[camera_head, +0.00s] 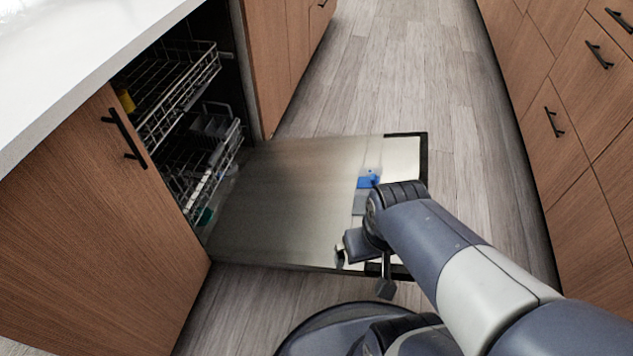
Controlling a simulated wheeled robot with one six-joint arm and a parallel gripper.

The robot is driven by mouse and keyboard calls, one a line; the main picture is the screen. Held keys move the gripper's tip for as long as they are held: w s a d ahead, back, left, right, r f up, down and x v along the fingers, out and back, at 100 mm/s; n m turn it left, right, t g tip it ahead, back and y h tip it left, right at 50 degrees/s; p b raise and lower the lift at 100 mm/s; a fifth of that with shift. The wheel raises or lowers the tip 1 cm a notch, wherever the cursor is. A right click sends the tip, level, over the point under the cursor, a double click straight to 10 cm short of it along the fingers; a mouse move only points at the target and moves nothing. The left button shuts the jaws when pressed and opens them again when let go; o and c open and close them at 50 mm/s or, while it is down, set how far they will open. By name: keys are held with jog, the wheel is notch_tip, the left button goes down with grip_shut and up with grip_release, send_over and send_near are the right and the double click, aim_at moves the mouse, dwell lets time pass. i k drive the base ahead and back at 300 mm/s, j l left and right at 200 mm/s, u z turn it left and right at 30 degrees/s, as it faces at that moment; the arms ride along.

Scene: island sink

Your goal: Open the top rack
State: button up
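The dishwasher stands open at the left, under the white counter. Its top rack (184,98) is a wire basket whose front edge sits about at the cabinet opening. A yellow item shows in or beside its left part. My gripper (363,273) is over the near right part of the lowered dishwasher door (285,200), to the right of the top rack and well apart from it. Its two dark fingers are spread and nothing shows between them. My own arm hides part of the door's right side.
The bottom rack (208,170) sits below the top rack. A blue part (369,180) shows on the door. Wooden cabinets (90,225) flank the dishwasher, one with a black handle (125,139). More cabinets (575,110) line the right. The floor (385,65) beyond the door is clear.

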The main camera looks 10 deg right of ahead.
aim_at(203, 87)
jog(key=i+j, duration=0.15)
jog(key=j, duration=0.25)
jog(key=i+j, duration=0.15)
jog(key=j, duration=0.2)
jog(key=i+j, duration=0.15)
jog(key=j, duration=0.25)
jog(key=l+z, duration=0.05)
